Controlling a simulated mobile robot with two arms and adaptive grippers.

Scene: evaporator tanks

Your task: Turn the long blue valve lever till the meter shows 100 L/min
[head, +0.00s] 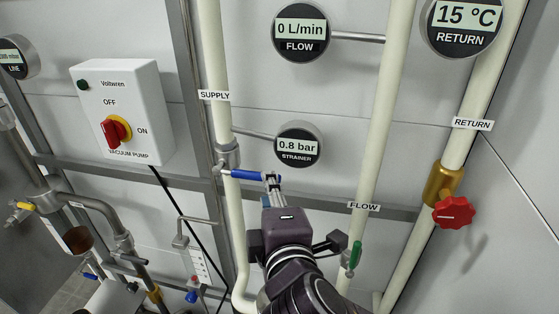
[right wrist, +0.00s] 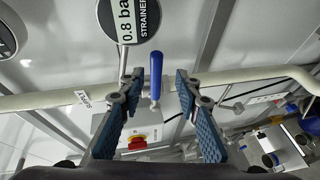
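The long blue valve lever (head: 243,175) is on the pale supply pipe (head: 215,60), below a metal valve body (head: 228,155). In the head view it lies nearly level, its free end pointing right. My right gripper (head: 271,179) is at that free end. In the right wrist view the blue lever (right wrist: 156,74) stands between the two spread fingers of my right gripper (right wrist: 160,82), with gaps on both sides. The flow meter (head: 300,32) reads 0 L/min. My left gripper is not in view.
The strainer gauge (head: 298,145) reads 0.8 bar, just above my right gripper. A green-handled valve (head: 355,255) is right of my right arm, and a red knob (head: 454,211) is on the return pipe (head: 480,80). A vacuum pump switch box (head: 122,110) is at left.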

